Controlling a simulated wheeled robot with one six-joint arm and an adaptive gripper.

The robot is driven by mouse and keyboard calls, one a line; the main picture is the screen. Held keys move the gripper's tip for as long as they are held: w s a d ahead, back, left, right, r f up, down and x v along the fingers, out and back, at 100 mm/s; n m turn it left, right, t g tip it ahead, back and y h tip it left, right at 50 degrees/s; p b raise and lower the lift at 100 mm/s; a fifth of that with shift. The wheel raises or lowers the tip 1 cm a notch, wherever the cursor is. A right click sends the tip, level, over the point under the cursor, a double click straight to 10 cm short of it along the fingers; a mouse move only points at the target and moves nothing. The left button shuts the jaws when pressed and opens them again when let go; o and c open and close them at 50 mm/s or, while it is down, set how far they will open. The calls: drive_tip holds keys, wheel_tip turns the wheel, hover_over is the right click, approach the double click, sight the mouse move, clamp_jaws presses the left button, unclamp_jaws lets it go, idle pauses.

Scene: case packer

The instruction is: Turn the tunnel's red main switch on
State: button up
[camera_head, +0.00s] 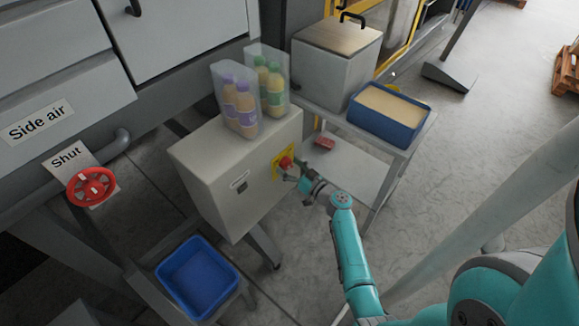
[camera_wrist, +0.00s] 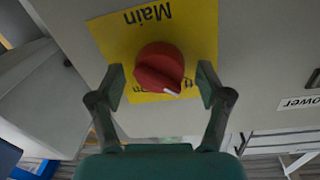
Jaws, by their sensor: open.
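The red main switch (camera_wrist: 160,67) is a round knob with a white pointer mark, on a yellow plate (camera_wrist: 196,30) labelled "Main", which appears upside down in the wrist view. In the head view the red knob (camera_head: 286,162) is on the side of a grey cabinet (camera_head: 215,170). My gripper (camera_wrist: 161,85) is open, with one finger on each side of the knob and gaps between fingers and knob. In the head view my gripper (camera_head: 293,174) is right at the knob. The lettering near the pointer is partly hidden.
Bottles in clear holders (camera_head: 240,100) stand on the cabinet. A steel cart (camera_head: 350,165) at right carries a lidded box (camera_head: 335,65) and a blue tray (camera_head: 388,112). A blue bin (camera_head: 197,277) sits below. A red valve wheel (camera_head: 91,187) labelled "Shut" is at left.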

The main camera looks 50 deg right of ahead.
drive_tip(key=c, duration=1.2)
drive_tip(key=shift+o, duration=0.2)
drive_tip(key=m, duration=0.4)
drive_tip(key=shift+r+m, duration=0.1)
drive_tip(key=shift+m, duration=0.3)
drive_tip(key=m, duration=0.4)
drive_tip(key=shift+d+g+y, duration=0.1)
drive_tip(key=shift+g+y, duration=0.2)
drive_tip(key=m, duration=0.4)
drive_tip(key=shift+d, duration=0.1)
drive_tip(key=shift+m+y, duration=0.5)
drive_tip(key=shift+m, duration=1.5)
